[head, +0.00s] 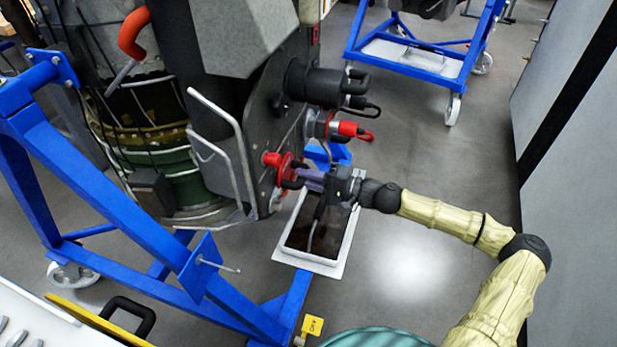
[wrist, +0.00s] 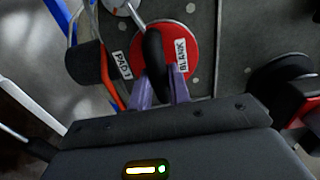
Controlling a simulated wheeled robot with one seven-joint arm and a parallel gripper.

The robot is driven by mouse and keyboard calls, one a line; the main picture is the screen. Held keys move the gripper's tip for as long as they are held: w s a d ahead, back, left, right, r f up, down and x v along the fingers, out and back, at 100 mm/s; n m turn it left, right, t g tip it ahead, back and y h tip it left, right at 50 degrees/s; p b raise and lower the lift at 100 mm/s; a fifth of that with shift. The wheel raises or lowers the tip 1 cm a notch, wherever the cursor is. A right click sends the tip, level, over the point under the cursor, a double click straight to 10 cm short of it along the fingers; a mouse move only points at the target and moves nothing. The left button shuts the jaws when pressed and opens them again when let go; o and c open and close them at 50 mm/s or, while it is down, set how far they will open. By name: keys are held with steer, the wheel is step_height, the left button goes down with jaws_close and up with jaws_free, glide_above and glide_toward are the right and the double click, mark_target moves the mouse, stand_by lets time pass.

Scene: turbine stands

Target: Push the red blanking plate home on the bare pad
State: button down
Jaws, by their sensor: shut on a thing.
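The red blanking plate (wrist: 178,36) is a round disc marked BLANK with a black bar handle (wrist: 153,52) in the wrist view. It faces the dark panel beside a PAD1 label (wrist: 122,65). In the head view the plate (head: 286,167) shows edge-on at the panel's lower right side. My gripper (head: 305,180) reaches it from the right. Its purple fingers (wrist: 159,88) are shut on the handle. The bare pad is not visible behind the plate, and I cannot tell whether a gap remains between plate and panel.
A black connector (head: 322,83) and a red-capped fitting (head: 348,129) with cable loops stick out above my gripper. A white-rimmed tray (head: 306,262) lies below it. A bent metal rail (head: 215,150) and the blue stand (head: 120,210) are left. Floor (head: 420,270) is open right.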

steer(key=shift+w+a+r, duration=0.1)
steer(key=shift+a+r, duration=0.2)
steer(key=c, duration=1.5)
jaws_free()
steer(key=shift+a+f, duration=0.1)
steer(key=shift+a, duration=0.05)
steer(key=o, duration=0.3)
steer(key=shift+w+a+f, duration=0.1)
steer(key=shift+a+f, duration=0.05)
steer(key=shift+d, duration=0.25)
steer(key=o, duration=1.2)
steer(key=shift+p+v, duration=0.35)
steer(key=shift+v, duration=2.4)
steer(key=shift+d, duration=0.25)
steer(key=shift+s, duration=0.25)
